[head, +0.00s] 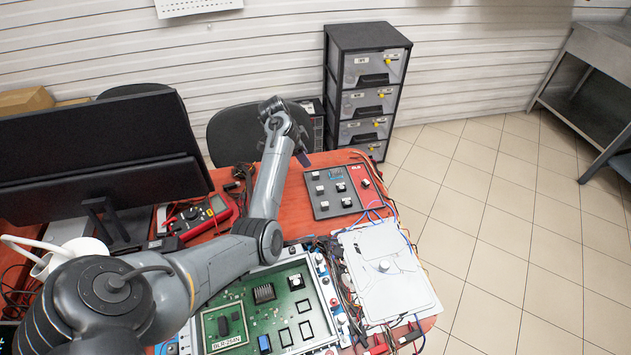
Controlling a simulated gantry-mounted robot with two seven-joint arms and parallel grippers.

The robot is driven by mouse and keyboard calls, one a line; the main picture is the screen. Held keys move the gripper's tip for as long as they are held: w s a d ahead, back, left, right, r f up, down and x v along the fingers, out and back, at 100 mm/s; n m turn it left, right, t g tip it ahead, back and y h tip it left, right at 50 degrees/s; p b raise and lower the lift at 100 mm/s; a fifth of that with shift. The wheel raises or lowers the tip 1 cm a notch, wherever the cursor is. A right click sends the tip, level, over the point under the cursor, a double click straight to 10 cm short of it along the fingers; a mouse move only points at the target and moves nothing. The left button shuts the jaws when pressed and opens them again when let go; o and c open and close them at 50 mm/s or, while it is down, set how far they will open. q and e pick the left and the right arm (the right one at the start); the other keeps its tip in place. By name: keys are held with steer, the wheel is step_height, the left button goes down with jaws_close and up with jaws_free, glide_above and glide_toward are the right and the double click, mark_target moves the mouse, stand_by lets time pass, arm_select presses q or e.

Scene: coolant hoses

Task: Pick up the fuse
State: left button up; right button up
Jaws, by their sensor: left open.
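I cannot tell for sure which small part is the fuse. Small black-and-white blocks sit on a grey panel with a red end (324,211) at the back right of the red table. Other small parts, including a black-and-white block (295,282) and a blue block (264,344), sit on a green circuit board (266,312) in an open case at the front. My left arm reaches across the table from the left. My left gripper (303,157) is at its far end, left of and behind the panel, open and small in view. No part is seen between its fingers. My right gripper is out of view.
A red multimeter (203,216) and a black monitor (107,150) stand on the left. A white cover plate (391,279) with loose wires lies at the table's right edge. A drawer cabinet (364,85) and a dark chair (232,132) stand behind. The floor at right is clear.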

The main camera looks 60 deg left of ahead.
mark_target(315, 174)
arm_select(q)
steer(key=x, duration=0.3)
steer(key=shift+d+f+b, duration=0.1)
steer(key=shift+f+b, duration=0.2)
steer(key=shift+b, duration=0.1)
steer(key=b+x, duration=0.1)
steer(key=x, duration=0.3)
steer(key=shift+d+f+b, duration=0.25)
steer(key=shift+d+b, duration=0.15)
steer(key=shift+d, duration=0.05)
steer(key=shift+w+f, duration=0.15)
steer(key=shift+f, duration=0.25)
jaws_close()
